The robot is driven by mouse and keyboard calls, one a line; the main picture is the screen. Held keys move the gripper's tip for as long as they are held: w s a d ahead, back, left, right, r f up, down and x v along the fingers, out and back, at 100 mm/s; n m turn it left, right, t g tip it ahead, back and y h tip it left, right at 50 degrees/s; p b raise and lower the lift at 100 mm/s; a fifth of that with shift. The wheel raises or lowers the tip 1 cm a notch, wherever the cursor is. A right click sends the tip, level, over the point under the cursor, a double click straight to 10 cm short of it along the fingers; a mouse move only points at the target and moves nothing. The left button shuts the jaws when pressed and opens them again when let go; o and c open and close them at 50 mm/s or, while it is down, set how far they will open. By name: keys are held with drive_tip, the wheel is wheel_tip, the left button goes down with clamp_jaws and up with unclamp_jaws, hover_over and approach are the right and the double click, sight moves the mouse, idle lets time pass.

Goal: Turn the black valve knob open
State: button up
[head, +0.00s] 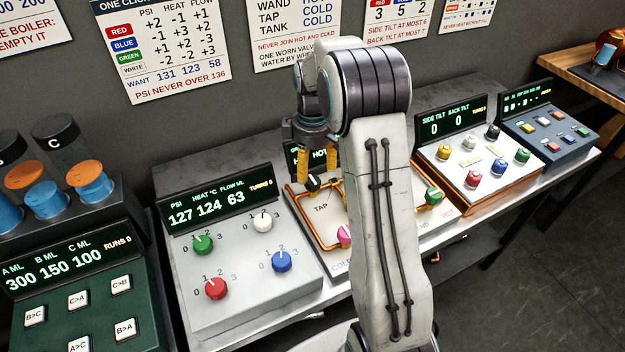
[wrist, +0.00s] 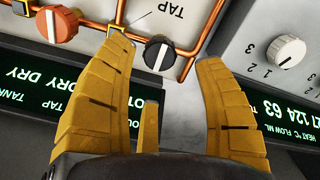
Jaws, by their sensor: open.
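The black valve knob (wrist: 160,54) with a white stripe sits on the copper piping of the tap panel (wrist: 216,22). In the wrist view it lies between and just beyond my yellow fingertips, with no visible contact. In the head view the knob (head: 313,184) shows as a small dark shape just below my fingers. My gripper (head: 317,175) is open and empty above the panel; its fingers are spread wide in the wrist view (wrist: 163,58). My arm hides much of the tap panel in the head view.
An orange knob (wrist: 56,24) sits on the same piping in the wrist view. A pink knob (head: 343,235) and a green knob (head: 433,196) sit near my arm. Left stands a grey panel (head: 240,295) with several knobs, one white (wrist: 286,52). A display (wrist: 30,88) borders the tap panel.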

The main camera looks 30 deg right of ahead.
sight(313, 180)
drive_tip(key=shift+f+p, duration=0.35)
drive_tip(key=shift+f, duration=2.4)
drive_tip(key=c, duration=1.2)
